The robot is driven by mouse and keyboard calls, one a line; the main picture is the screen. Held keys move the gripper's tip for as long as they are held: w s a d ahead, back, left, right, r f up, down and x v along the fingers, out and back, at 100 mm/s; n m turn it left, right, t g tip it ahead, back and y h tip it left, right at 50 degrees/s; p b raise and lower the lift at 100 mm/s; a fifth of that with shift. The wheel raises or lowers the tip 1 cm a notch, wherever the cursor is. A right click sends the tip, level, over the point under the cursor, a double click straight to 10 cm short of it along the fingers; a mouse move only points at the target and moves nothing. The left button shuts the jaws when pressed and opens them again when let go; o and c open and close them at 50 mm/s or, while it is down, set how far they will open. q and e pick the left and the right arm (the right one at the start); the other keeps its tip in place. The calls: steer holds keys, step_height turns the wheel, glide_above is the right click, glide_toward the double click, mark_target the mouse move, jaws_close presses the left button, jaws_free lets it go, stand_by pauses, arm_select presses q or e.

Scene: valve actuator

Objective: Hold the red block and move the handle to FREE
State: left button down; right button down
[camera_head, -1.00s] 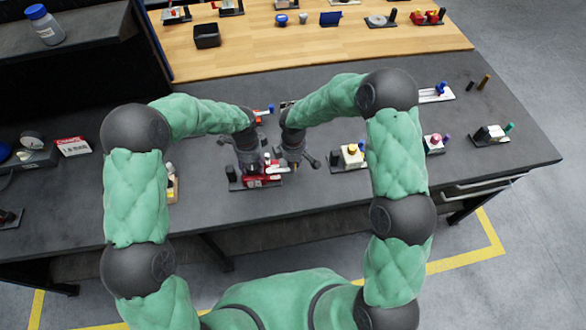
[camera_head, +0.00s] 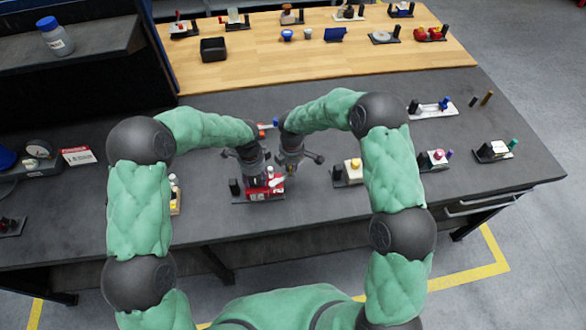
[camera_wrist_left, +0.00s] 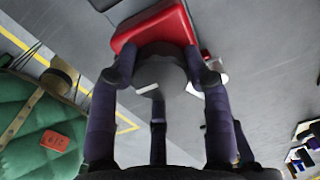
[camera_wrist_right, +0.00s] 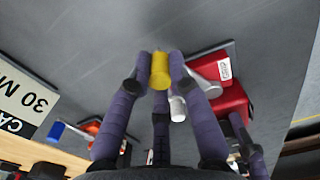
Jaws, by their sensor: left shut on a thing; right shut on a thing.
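The red block (camera_head: 264,193) sits on a dark base near the front edge of the dark bench. In the left wrist view the red block (camera_wrist_left: 155,25) lies at the fingertips of my left gripper (camera_wrist_left: 160,68), which is shut on it around a rounded grey part. In the right wrist view my right gripper (camera_wrist_right: 161,72) is shut on the yellow end of the handle (camera_wrist_right: 160,71). The red block (camera_wrist_right: 232,100) is right of it, with a silver part and a white label between. In the head view my grippers hide much of the fixture. I cannot read any FREE mark.
A fixture with a cream and yellow top (camera_head: 352,170) stands close on the right. The bench's front edge is close.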

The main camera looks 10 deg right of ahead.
arm_select(q)
steer(key=shift+s+f, duration=0.35)
arm_select(e)
steer(key=shift+w+a, duration=0.15)
steer(key=c, duration=1.1)
jaws_free()
steer(key=shift+c, duration=0.2)
arm_select(q)
steer(key=shift+w, duration=0.1)
arm_select(e)
step_height(320, 180, up, 12)
arm_select(q)
steer(key=shift+r, duration=0.1)
steer(key=shift+c, duration=2.3)
jaws_free()
steer(key=shift+w, duration=0.1)
steer(key=shift+w+r, duration=0.1)
